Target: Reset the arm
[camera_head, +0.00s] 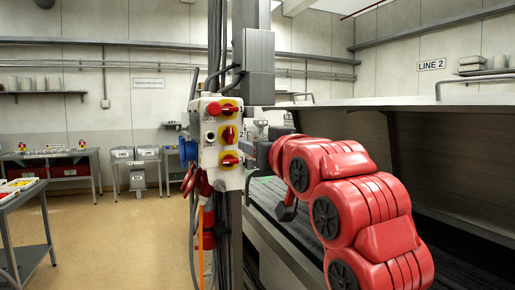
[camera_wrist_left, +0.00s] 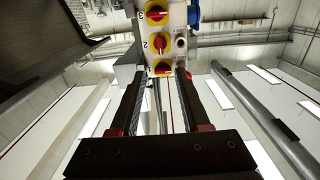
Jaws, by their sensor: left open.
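My left gripper (camera_head: 256,155) is just right of a white control box in the head view; its dark fingers are partly hidden behind my red arm. In the left wrist view the gripper (camera_wrist_left: 162,76) is open, its two fingers apart with nothing held between them. The control box (camera_head: 210,146) is upright on a post, with yellow-and-red rotary switches and a red button. It shows upside down beyond the fingertips in the left wrist view (camera_wrist_left: 181,14). Contact between fingers and box cannot be told. My right gripper is out of view.
A dark post with cables (camera_head: 235,235) carries the box. A large grey hood (camera_head: 450,155) and a machine bed lie to the right. A blue socket (camera_head: 187,150) and red plugs hang at the box's left. Tables stand further left; the floor (camera_head: 120,235) between is clear.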

